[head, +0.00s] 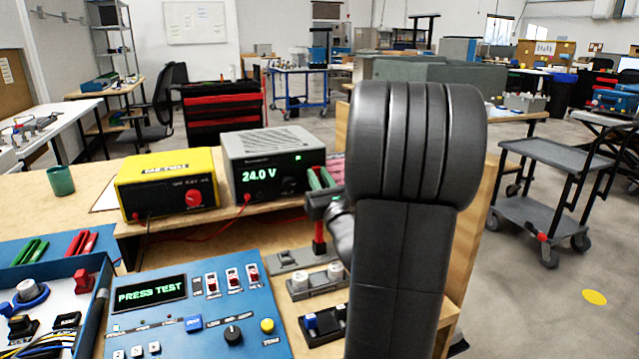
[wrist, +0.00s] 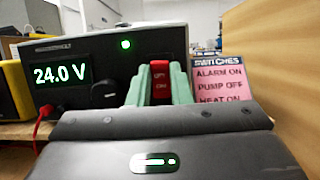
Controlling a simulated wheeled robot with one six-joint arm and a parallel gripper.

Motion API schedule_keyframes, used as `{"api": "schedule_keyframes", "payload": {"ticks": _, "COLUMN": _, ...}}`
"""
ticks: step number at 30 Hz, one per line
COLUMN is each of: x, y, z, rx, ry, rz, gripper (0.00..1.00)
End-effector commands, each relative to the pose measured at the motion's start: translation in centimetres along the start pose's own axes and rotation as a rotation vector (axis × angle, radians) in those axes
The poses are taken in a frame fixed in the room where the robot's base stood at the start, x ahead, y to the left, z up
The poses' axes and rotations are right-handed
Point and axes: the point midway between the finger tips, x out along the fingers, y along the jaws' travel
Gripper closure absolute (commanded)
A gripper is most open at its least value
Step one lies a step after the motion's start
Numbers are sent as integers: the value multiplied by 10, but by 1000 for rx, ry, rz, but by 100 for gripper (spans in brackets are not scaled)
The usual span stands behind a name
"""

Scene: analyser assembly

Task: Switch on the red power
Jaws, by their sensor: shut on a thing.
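The grey power supply (head: 265,146) stands on the wooden shelf, its display reading 24.0 V and a small green lamp lit. It also fills the upper left of the wrist view (wrist: 90,60). The red power switch (wrist: 160,78) sits at its front right, with small lettering I cannot read surely. My gripper (wrist: 160,88) has its green fingers on both sides of the switch and is shut on it. I cannot tell the switch's position.
A yellow meter (head: 168,183) stands left of the supply, with red leads. A blue panel (head: 190,315) reading PRESS TEST lies in front. A pink switches note (wrist: 220,80) is right of my fingers, before a wooden side wall (wrist: 275,60). A red post (head: 319,232) stands below my gripper.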

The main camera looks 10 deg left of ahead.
Motion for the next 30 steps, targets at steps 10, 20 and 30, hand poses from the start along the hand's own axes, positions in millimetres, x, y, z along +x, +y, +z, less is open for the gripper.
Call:
{"api": "schedule_keyframes", "payload": {"ticks": 10, "x": 0, "y": 0, "z": 0, "rx": 0, "ry": 1, "rz": 0, "gripper": 60}}
{"api": "schedule_keyframes", "payload": {"ticks": 20, "x": -6, "y": 0, "z": 0, "rx": 0, "ry": 3, "rz": -1, "gripper": 60}}
{"api": "schedule_keyframes", "payload": {"ticks": 30, "x": -72, "y": -2, "z": 17, "rx": -2, "ry": 1, "rz": -5, "gripper": 60}}
